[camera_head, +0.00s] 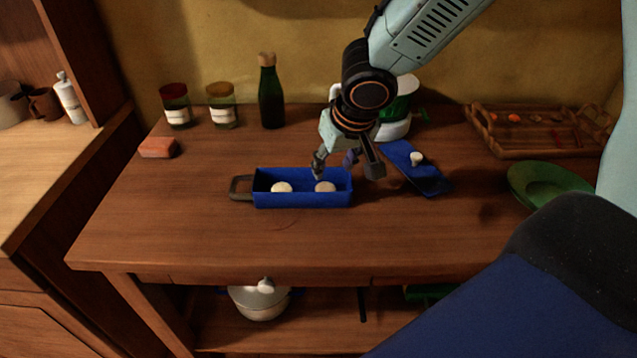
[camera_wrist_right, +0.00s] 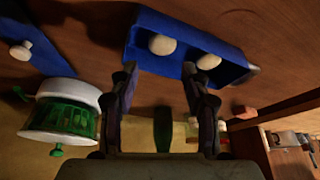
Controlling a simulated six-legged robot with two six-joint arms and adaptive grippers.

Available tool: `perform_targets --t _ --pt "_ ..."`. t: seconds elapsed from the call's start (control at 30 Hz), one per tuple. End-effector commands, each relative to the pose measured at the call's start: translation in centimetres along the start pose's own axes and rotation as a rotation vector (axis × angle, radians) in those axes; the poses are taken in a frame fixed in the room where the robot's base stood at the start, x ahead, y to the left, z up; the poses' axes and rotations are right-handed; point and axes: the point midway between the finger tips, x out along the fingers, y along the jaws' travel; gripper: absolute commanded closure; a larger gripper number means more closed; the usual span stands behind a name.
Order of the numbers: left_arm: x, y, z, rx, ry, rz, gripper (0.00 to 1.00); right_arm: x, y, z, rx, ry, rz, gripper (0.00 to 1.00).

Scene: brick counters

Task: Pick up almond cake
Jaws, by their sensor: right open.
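Two pale round cakes, which look like the almond cakes, lie in an open blue box (camera_head: 300,201) with a handle at its left end. One cake (camera_head: 282,187) is left of the middle and the other cake (camera_head: 325,186) is nearer the right end. My right gripper (camera_head: 346,166) is open and empty, above and behind the right end of the box. In the right wrist view its spread fingers (camera_wrist_right: 159,70) point toward the box (camera_wrist_right: 137,40), with the near cake (camera_wrist_right: 162,44) just beyond the tips and the far cake (camera_wrist_right: 208,61) to the right. My left gripper is not in view.
A blue lid (camera_head: 422,175) with a white knob lies right of the box. Behind stand a green bottle (camera_head: 271,95), two jars (camera_head: 222,105) and a green-and-white container (camera_head: 398,113). A wooden tray (camera_head: 540,150) and green plate (camera_head: 545,184) are at right. The counter's front is clear.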

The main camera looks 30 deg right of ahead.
Motion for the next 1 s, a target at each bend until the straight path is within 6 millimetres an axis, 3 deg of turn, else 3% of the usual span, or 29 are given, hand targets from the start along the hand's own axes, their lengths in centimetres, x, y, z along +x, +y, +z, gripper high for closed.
perform_targets --t 0.17,0.7,1.0 --pt "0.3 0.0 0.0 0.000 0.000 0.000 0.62 0.8 0.1 0.5 0.000 -0.002 0.002 0.53" --pt "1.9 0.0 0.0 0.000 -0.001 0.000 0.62 7.3 -0.2 0.8 -0.002 -0.002 0.002 0.53" --pt "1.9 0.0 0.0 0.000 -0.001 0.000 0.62 7.7 -0.3 0.5 0.000 -0.001 0.001 0.53"
